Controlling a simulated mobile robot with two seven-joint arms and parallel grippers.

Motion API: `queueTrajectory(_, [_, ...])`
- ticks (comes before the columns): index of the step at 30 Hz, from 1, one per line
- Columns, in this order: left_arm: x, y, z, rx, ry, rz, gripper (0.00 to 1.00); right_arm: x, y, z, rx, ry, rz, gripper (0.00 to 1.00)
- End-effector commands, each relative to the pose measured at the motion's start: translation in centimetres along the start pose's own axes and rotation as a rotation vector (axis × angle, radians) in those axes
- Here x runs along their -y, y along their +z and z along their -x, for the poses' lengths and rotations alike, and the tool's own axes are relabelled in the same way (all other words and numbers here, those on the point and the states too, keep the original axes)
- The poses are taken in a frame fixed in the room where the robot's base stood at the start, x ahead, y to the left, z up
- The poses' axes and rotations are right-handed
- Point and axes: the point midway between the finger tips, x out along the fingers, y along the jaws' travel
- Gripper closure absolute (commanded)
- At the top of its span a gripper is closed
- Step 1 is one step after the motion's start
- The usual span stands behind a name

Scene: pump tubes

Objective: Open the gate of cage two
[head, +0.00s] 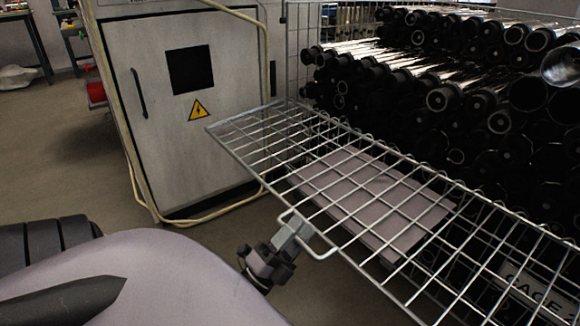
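The wire-mesh gate (345,185) of the cage is swung down and outward, sticking out roughly level from the cage front. A wire loop handle (325,254) juts from its near edge. My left gripper (291,232) is at this handle, its grey fingers closed around the loop's left part; the fingertips are partly hard to make out. The cage sign (540,290) reads "CAGE" with a cut-off figure, seen through the gate's mesh at lower right. My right gripper is out of view.
Many black-ended, shiny tubes (440,95) are stacked in the cage. A flat pale panel (375,195) lies below the gate. A grey electrical cabinet (175,105) with a warning sign stands left of the cage.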

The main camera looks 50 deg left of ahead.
Motion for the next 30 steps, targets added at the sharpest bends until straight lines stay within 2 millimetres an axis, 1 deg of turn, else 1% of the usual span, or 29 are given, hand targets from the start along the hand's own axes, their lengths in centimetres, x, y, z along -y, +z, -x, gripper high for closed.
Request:
queueTrajectory(4, [0.2,-0.1,-0.1,-0.003,-0.007,0.0,0.62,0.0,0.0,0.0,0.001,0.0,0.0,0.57])
queueTrajectory(7, [0.2,0.0,0.7,-0.002,-0.005,0.0,0.62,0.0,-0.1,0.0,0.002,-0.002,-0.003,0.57])
queueTrajectory(11, [0.2,0.0,2.9,0.002,0.0,0.0,0.62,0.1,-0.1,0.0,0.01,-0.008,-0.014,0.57])
queueTrajectory(14, [0.1,0.1,5.3,0.004,0.004,0.0,0.62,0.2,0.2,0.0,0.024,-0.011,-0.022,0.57])
queueTrajectory(16, [1.5,0.1,6.7,0.005,0.005,-0.001,0.62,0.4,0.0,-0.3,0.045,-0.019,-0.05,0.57])
queueTrajectory(21, [3.9,0.1,10.0,0.004,0.005,-0.001,0.62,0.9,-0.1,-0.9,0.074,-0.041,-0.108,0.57])
queueTrajectory(25, [5.4,0.1,12.2,0.004,0.005,0.0,0.62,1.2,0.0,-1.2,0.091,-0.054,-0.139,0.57])
queueTrajectory(30, [6.7,0.0,14.1,0.003,0.002,0.0,0.62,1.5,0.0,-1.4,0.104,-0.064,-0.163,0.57])
